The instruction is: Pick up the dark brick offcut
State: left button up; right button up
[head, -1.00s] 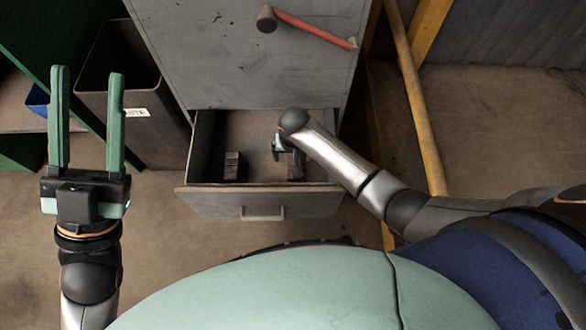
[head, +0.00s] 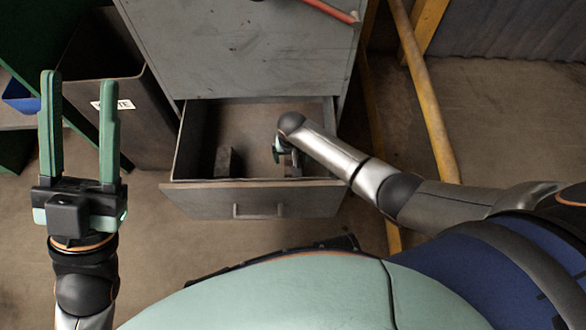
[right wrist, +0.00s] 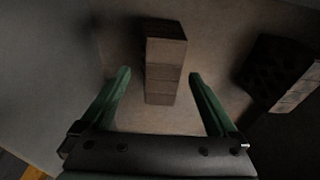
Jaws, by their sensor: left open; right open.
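Two blocks lie in the open drawer (head: 253,204). One dark block (head: 228,162) sits in its left part. It appears at the right in the right wrist view (right wrist: 270,72), with holes in its dark face and a paler banded side. A brown-grey banded block (right wrist: 166,62) lies ahead of and between my right fingers, apparently not touched by them. I cannot tell for sure which is the dark brick offcut. My right gripper (right wrist: 160,80) is open and low inside the drawer, mostly hidden by its arm in the head view. My left gripper (head: 80,85) is open, empty and raised outside at left.
The grey cabinet (head: 245,50) stands behind the drawer, whose walls surround my right gripper. A dark bin (head: 140,110) with a white label stands left of it. A yellow pole (head: 425,90) leans at right. Bare floor shows in front of the drawer.

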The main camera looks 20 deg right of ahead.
jog(key=shift+f, duration=0.75)
jog(key=shift+f, duration=0.25)
grip_shut()
dwell(0.8)
jog(key=shift+w, duration=0.1)
